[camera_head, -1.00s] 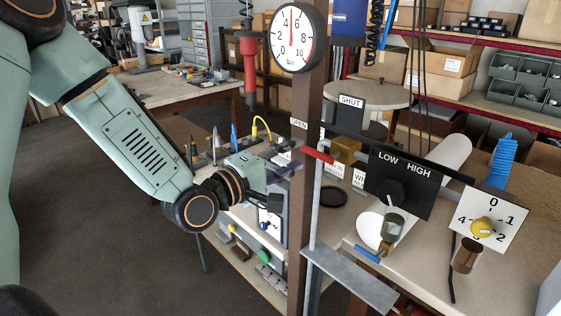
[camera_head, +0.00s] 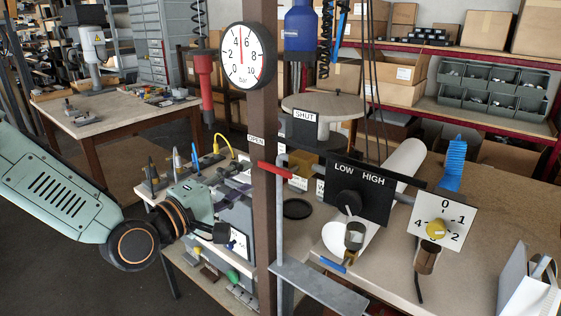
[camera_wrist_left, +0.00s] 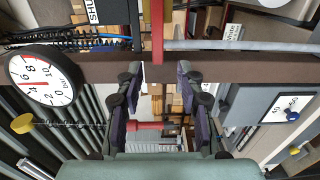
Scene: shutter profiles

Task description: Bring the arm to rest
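My left arm comes in from the left in the head view, with its green links bent at a dark round elbow-like joint. My left gripper (camera_head: 240,172) is just left of the brown post (camera_head: 263,130). In the left wrist view its two purple-padded fingers (camera_wrist_left: 160,78) are apart with nothing held between them. The post crosses behind the fingertips there. The red lever handle (camera_head: 275,170) on the post lies just right of the gripper; in the wrist view it shows as a red bar (camera_wrist_left: 157,30) beyond the fingertips. My right gripper is not in view.
A black LOW/HIGH panel (camera_head: 372,208) and a white dial plate with a yellow knob (camera_head: 437,229) stand to the right. A grey ledge (camera_head: 315,290) juts from the post low down. Dark floor (camera_head: 75,285) is open at lower left.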

